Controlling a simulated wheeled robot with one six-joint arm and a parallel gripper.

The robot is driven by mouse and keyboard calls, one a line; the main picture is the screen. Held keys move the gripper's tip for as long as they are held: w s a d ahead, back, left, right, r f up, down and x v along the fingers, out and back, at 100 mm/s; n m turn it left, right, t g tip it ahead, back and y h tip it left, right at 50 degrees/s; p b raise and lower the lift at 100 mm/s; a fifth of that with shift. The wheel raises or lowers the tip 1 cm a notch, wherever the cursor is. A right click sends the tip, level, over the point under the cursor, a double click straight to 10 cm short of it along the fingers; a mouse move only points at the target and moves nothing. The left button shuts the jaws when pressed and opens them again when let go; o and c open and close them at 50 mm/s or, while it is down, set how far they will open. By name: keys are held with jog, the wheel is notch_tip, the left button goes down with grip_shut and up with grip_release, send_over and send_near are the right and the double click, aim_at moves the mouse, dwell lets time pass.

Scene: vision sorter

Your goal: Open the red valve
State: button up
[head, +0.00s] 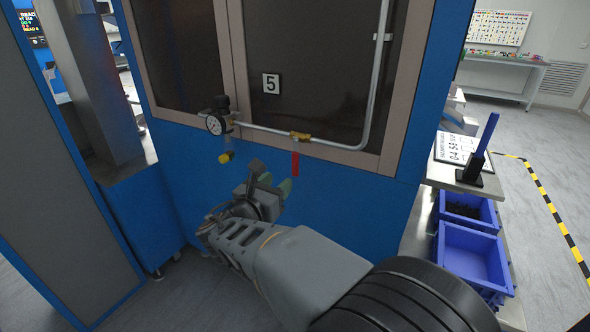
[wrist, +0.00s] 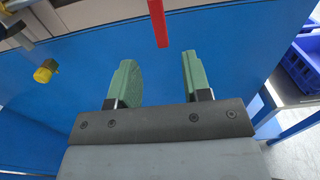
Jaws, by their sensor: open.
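The red valve handle (head: 295,163) hangs straight down from a brass valve body (head: 299,136) on the grey pipe, on the front of the blue machine. The lower part of the red handle also shows at the top of the wrist view (wrist: 158,22); the valve body is out of that view. My gripper (head: 272,186) is in front of the blue panel, below and to the left of the handle in the head view. In the wrist view its green fingers (wrist: 156,80) are apart with nothing between them. The handle is beyond the fingertips, apart from them.
A pressure gauge (head: 214,124) and a yellow knob (head: 226,157) are left of the valve; the knob also shows in the wrist view (wrist: 45,71). Blue bins (head: 473,254) and a bench with a blue-handled lever (head: 487,135) stand at right.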

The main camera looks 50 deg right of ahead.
aim_at(294, 166)
jog(key=b+x, duration=0.1)
jog(key=x, duration=0.8)
jog(key=shift+w+d, duration=0.1)
jog(key=shift+d, duration=0.25)
jog(key=shift+c, duration=0.4)
grip_shut()
